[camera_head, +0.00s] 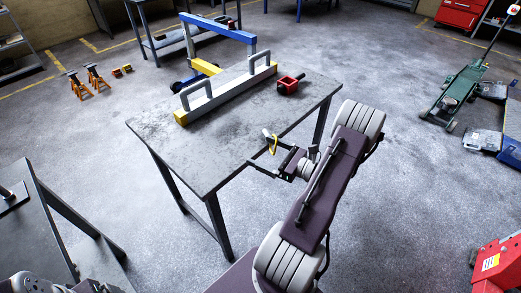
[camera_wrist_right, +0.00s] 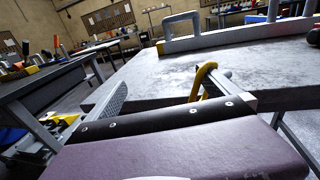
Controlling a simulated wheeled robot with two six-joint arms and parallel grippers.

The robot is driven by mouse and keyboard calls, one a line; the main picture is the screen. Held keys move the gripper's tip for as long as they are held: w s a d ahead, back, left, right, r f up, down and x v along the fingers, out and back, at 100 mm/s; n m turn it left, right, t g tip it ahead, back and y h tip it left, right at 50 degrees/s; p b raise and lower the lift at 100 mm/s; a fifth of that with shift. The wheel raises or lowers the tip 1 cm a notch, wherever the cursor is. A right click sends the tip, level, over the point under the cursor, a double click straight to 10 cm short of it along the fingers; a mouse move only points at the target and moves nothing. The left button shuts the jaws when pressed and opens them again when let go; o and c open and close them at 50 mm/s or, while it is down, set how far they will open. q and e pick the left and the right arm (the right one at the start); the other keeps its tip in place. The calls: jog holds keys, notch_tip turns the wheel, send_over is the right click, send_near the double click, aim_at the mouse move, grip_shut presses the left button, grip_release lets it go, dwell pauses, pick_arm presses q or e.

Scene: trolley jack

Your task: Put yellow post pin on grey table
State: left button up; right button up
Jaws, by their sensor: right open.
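The yellow post pin (camera_head: 273,146) is a bent yellow hook at the near right edge of the grey table (camera_head: 228,152). In the right wrist view, the pin (camera_wrist_right: 201,80) stands between my finger pads, closer to the right-hand one, with the table behind it. My right gripper (camera_head: 258,149) is at that edge, its fingers spread apart around the pin and not clamped on it. I cannot tell whether the pin rests on the tabletop. Part of my left arm shows at the bottom left, but its gripper is out of view.
A grey and yellow beam (camera_head: 222,93) with two handles lies across the table's far side, with a blue bar behind it. A red block (camera_head: 289,84) lies to its right. The middle of the tabletop is clear. A dark bench (camera_head: 50,240) stands at lower left.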

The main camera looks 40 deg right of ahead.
jog(key=shift+c, duration=0.3)
grip_shut()
dwell(1.2)
